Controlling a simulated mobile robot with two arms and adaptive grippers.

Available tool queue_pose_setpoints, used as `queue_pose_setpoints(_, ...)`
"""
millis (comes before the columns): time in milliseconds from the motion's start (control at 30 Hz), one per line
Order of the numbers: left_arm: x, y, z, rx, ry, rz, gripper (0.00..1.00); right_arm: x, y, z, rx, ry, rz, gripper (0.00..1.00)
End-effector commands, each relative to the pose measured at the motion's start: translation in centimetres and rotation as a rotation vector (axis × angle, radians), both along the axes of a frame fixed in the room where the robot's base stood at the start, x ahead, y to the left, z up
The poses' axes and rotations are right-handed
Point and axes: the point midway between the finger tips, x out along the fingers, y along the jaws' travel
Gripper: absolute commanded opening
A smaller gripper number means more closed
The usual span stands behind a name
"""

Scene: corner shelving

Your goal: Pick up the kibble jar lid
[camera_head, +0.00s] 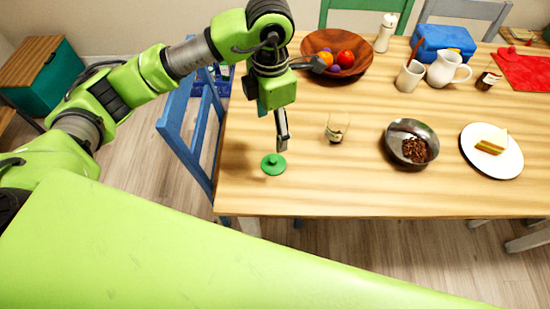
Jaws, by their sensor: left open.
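The green lid (273,164), round with a small knob, lies flat on the wooden table near its front left corner. My left gripper (282,142) points down just above and slightly right of the lid, apart from it as far as I can tell. It is open, with nothing seen in it. A small glass jar (337,131) with some dark content at its bottom stands to the right of the lid. My right gripper is not in view.
A metal bowl of brown kibble (425,134) and a plate with a sandwich (508,165) stand to the right. A wooden fruit bowl (313,42), cup (408,79) and white pitcher (440,72) are behind. A blue chair (176,125) stands at the table's left edge.

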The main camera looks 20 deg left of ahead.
Motion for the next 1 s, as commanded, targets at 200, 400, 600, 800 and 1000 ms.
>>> queue_pose_setpoints(200, -0.2, 0.1, -3.8, 0.006, 0.008, 0.002, 0.67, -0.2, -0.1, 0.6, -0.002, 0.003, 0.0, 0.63)
queue_pose_setpoints(400, -0.2, 0.0, -7.2, 0.004, 0.006, 0.0, 0.67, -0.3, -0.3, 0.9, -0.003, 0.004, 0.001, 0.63)
queue_pose_setpoints(600, -0.2, -0.1, -8.6, 0.003, 0.004, -0.001, 0.67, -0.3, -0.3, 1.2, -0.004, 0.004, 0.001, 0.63)
queue_pose_setpoints(800, -0.5, -0.6, -11.2, 0.003, 0.008, -0.002, 0.67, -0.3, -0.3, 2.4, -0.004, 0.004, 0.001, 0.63)
queue_pose_setpoints(1000, -0.4, -0.6, -13.4, 0.002, 0.006, -0.001, 0.67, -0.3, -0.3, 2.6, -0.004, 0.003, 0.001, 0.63)
